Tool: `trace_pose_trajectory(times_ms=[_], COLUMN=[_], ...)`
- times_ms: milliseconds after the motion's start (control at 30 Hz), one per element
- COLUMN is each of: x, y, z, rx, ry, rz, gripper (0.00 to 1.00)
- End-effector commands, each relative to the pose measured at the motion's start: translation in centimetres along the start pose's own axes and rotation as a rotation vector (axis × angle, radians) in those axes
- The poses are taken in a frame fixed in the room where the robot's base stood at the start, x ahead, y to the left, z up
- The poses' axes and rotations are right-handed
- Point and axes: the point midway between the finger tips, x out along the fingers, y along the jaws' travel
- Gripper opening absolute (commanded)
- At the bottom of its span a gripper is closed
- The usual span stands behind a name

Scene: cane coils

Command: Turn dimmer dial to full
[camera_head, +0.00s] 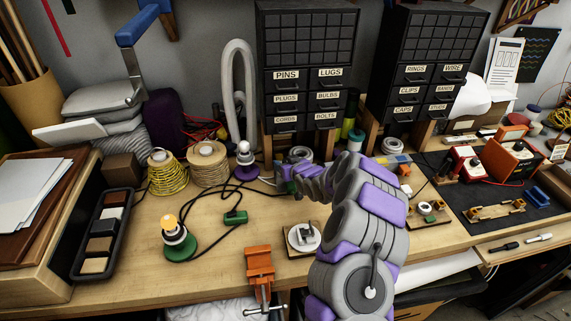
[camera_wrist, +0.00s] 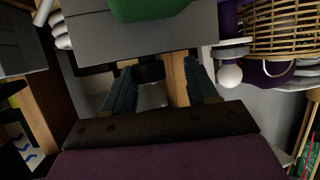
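A round white dial (camera_head: 303,236) with a grey raised grip sits on a small wooden base near the bench's front edge, right of the middle. A small green box (camera_head: 235,217) on a black cord lies left of it; I cannot tell for certain which is the dimmer. A lamp with a green base (camera_head: 179,246) glows orange at its bulb. My gripper (camera_head: 289,181) is behind the dial, toward the drawer cabinets, apart from it. In the wrist view my gripper (camera_wrist: 162,88) has its two dark fingers spread, with nothing clearly held between them.
An orange vise (camera_head: 260,265) stands at the front edge, left of my arm. A purple-based lamp (camera_head: 246,165) and cane coils (camera_head: 207,165) stand behind. Black drawer cabinets (camera_head: 304,60) back the bench. Bare bench lies around the green box.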

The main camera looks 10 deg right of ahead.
Motion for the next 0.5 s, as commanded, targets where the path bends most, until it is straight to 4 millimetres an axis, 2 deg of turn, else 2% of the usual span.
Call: trace_pose_trajectory(times_ms=[33, 400, 500], x=[-0.03, -0.07, -0.05], y=[-0.03, 0.12, 0.16], z=[0.05, 0.11, 0.1], rx=[-0.001, 0.001, 0.001], ry=[-0.001, -0.002, -0.001], rz=[-0.003, 0.0, 0.001], gripper=[0.47, 0.12, 0.05])
